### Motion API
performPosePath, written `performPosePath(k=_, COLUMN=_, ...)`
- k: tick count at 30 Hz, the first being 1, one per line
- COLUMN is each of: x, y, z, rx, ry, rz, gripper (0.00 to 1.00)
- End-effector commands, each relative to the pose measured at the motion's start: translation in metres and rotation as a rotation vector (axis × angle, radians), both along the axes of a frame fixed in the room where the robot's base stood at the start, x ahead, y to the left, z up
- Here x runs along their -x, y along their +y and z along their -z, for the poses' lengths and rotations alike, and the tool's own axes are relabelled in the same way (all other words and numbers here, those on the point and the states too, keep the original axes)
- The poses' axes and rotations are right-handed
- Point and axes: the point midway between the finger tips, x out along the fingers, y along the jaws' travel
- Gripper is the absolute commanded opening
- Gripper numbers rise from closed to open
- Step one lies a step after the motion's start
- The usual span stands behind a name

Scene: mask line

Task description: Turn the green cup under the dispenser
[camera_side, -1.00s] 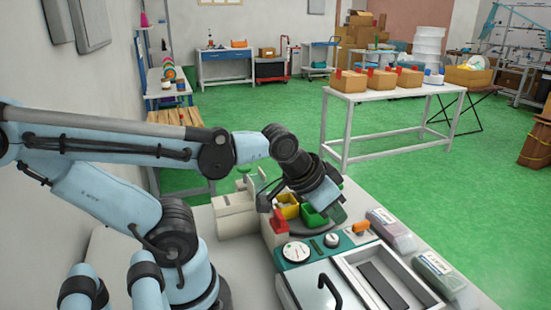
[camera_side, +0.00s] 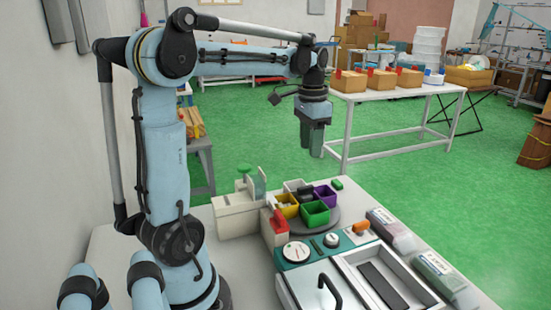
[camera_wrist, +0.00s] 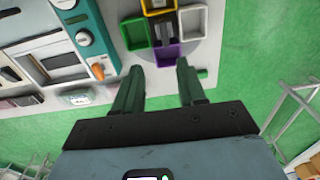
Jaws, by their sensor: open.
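The green cup (camera_side: 315,213) is a square open bin at the front right of a round grey turntable (camera_side: 318,228). It sits beside a yellow cup (camera_side: 287,206), a purple cup (camera_side: 325,194) and a white cup (camera_side: 294,186). In the wrist view the green cup (camera_wrist: 135,33) is at the turntable's left side. A beige unit with a green knob (camera_side: 237,212), possibly the dispenser, stands left of the turntable. My gripper (camera_side: 314,150) hangs fingers down, open and empty, high above the cups and apart from them. Its fingers also show in the wrist view (camera_wrist: 156,75).
A red-handled part (camera_side: 279,224) stands close to the turntable's left edge. A teal panel (camera_side: 320,248) with dials and an orange knob lies in front. A small green block (camera_side: 337,183) lies behind the purple cup. The air around my gripper is clear.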

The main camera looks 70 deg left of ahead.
Motion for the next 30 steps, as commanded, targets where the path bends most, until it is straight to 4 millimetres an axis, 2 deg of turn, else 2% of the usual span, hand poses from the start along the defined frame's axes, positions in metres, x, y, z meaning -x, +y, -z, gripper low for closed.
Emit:
performPosePath(k=3, x=0.001, y=0.011, z=0.000, rx=0.013, ry=0.023, rz=-0.001, gripper=0.40)
performPosePath(k=8, x=0.001, y=0.012, z=0.009, rx=0.017, ry=0.029, rz=0.001, gripper=0.40)
performPosePath(k=24, x=0.000, y=0.012, z=0.090, rx=0.015, ry=0.026, rz=0.001, gripper=0.40)
performPosePath(k=30, x=0.000, y=0.012, z=0.112, rx=0.015, ry=0.026, rz=0.001, gripper=0.40)
